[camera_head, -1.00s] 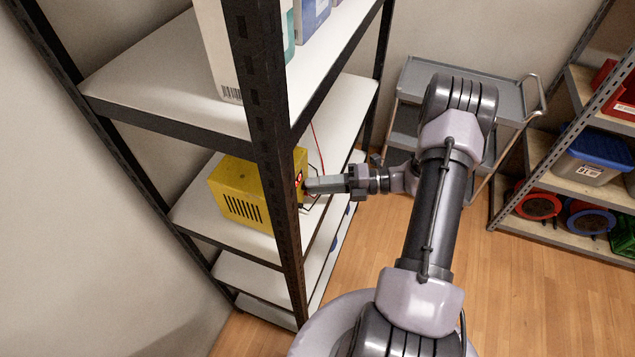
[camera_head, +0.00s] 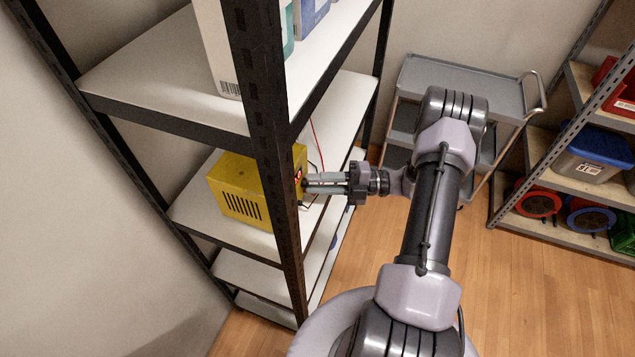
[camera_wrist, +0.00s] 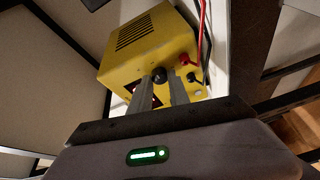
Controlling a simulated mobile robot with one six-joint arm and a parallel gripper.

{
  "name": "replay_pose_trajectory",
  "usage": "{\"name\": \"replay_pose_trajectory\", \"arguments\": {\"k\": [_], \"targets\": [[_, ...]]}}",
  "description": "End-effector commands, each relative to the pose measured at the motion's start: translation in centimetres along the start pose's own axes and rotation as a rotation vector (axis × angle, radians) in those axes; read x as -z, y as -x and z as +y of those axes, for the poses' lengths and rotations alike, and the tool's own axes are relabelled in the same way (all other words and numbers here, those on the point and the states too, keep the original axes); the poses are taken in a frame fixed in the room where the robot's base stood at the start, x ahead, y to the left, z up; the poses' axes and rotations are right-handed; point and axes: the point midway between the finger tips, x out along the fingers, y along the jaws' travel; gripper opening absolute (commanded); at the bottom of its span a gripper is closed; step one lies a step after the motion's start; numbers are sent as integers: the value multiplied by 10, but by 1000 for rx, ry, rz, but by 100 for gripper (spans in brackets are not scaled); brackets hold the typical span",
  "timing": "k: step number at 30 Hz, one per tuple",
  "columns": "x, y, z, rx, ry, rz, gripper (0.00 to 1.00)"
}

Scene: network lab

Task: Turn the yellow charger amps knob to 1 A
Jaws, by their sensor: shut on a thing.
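The yellow charger (camera_head: 234,188) sits on a white shelf, partly hidden by the dark rack post; it also shows in the wrist view (camera_wrist: 150,50). Its front faces my gripper (camera_head: 307,182). In the wrist view, the black round amps knob (camera_wrist: 159,74) is between the fingertips of my gripper (camera_wrist: 162,82), which is shut on it. The fingers stand slightly apart with the knob between them. A red-lit display shows partly behind the fingers. The knob's pointer and scale marks cannot be read.
The rack post (camera_head: 270,150) stands close beside the charger's front. A red lead (camera_wrist: 196,25) rises from a red terminal (camera_wrist: 183,60), near a black terminal (camera_wrist: 192,77). A grey cart (camera_head: 500,85) stands behind my arm. Wooden floor is open at lower right.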

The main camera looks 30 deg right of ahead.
Motion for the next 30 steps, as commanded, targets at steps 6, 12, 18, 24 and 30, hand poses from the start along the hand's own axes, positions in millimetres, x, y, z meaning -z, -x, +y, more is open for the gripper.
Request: {"name": "replay_pose_trajectory", "arguments": {"k": [6, 12, 18, 24, 30], "targets": [[0, 0, 0, 0, 1, -1, 0], [0, 0, 0, 0, 1, 0, 44], [0, 0, 0, 0, 1, 0, 44], [0, 3, 0, 0, 2, -1, 44], [-1, 38, 1, -1, 3, -5, 44]]}}
